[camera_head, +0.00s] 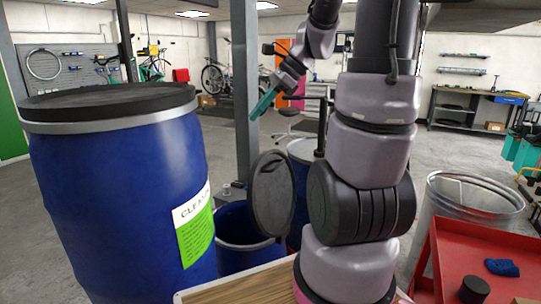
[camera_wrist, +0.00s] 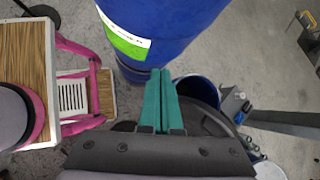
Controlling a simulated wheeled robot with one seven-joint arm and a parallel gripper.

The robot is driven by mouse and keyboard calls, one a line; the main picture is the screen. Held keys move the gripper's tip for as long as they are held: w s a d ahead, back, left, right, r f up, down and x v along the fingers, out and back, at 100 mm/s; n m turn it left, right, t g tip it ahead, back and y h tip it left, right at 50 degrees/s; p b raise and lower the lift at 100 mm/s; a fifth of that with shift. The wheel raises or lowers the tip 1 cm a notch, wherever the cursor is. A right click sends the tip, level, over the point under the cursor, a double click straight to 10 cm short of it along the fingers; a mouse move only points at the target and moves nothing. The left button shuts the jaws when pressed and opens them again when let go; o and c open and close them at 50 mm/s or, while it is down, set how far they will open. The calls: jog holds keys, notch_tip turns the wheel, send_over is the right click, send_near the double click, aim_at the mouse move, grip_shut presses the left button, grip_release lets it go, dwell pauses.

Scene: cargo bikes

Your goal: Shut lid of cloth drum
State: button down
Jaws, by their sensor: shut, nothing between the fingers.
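A smaller blue drum (camera_head: 232,254) stands open behind the cargo bed, its dark round lid (camera_head: 272,190) tilted up nearly vertical at its right side. In the wrist view the open drum (camera_wrist: 197,88) and part of its lid (camera_wrist: 212,122) show beyond my fingers. A large blue drum (camera_head: 110,180) with a green and white label starting "CLEAN" stands at the left, its black lid (camera_head: 105,101) on top. I cannot tell which drum is the cloth drum. My gripper (camera_head: 254,117) is shut and empty, above and apart from the tilted lid; its teal fingers show in the wrist view (camera_wrist: 160,72).
A grey post (camera_head: 244,90) rises behind the open drum. Another blue drum (camera_head: 302,150) stands behind my arm. A metal bin (camera_head: 470,195) and a red tray (camera_head: 480,250) are at the right. A wooden surface (camera_head: 240,290) lies in front.

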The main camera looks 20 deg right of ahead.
jog(key=w+d+f+m+t+y, duration=0.2)
jog(key=w+d+f+m+y, duration=0.1)
jog(key=w+d+f+m, duration=0.75)
jog(key=m+t+h, duration=0.1)
jog(key=m+t, duration=0.6)
jog(key=m, duration=0.9)
send_near(266, 154)
jog(key=x, duration=0.6)
jog(key=shift+a, duration=0.25)
jog(key=shift+w+a+f, duration=0.1)
jog(key=shift+w+a, duration=0.05)
jog(key=shift+w, duration=0.1)
